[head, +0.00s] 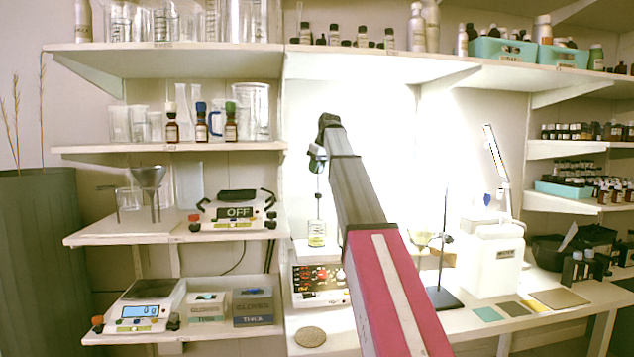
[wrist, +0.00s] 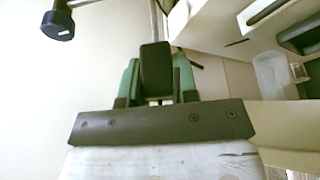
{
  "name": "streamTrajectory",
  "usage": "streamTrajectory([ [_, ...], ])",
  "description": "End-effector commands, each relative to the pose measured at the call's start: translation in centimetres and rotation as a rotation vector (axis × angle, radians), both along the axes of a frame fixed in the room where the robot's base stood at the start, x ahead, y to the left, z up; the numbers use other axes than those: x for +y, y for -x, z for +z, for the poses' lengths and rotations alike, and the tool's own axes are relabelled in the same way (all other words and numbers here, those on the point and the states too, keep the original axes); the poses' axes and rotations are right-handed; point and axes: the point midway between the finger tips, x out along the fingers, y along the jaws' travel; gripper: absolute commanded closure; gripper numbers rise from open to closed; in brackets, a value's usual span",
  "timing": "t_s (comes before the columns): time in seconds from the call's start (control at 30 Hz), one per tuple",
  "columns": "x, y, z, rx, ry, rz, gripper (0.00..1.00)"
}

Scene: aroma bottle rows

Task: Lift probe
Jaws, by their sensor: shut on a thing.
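The probe (head: 318,200) shows in the head view as a thin dark rod hanging upright below the end of my arm. Its lower end is at the rim of a small glass beaker (head: 317,239) with yellowish contents; I cannot tell whether the tip is inside it. My gripper (head: 318,156) is above the beaker, partly hidden by my arm. In the wrist view my gripper (wrist: 157,80) has its green-sided fingers shut on a black block (wrist: 155,68), which looks like the probe's holder.
Shelves with scales, bottles (head: 172,128) and glassware are on the left. A wall shelf (head: 380,66) runs above my arm.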

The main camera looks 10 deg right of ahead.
Motion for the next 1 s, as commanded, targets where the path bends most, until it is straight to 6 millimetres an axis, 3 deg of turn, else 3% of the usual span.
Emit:
streamTrajectory([
  [0.03, 0.0, -0.3, 1.4, -0.001, 0.0, 0.0, 1.0],
  [0.13, 0.0, -0.1, 2.6, 0.0, 0.0, 0.0, 1.0],
  [0.43, 0.0, -0.1, 3.0, -0.003, -0.001, 0.0, 1.0],
  [0.47, 0.0, -0.1, 3.0, -0.004, -0.001, 0.0, 0.7],
  [0.53, 0.0, -0.1, 3.0, -0.004, -0.001, 0.0, 0.47],
  [0.83, 0.0, 0.0, 2.9, -0.001, -0.001, 0.0, 0.47],
  [1.0, -0.3, 0.4, 4.2, -0.002, 0.0, 0.0, 0.47],
])
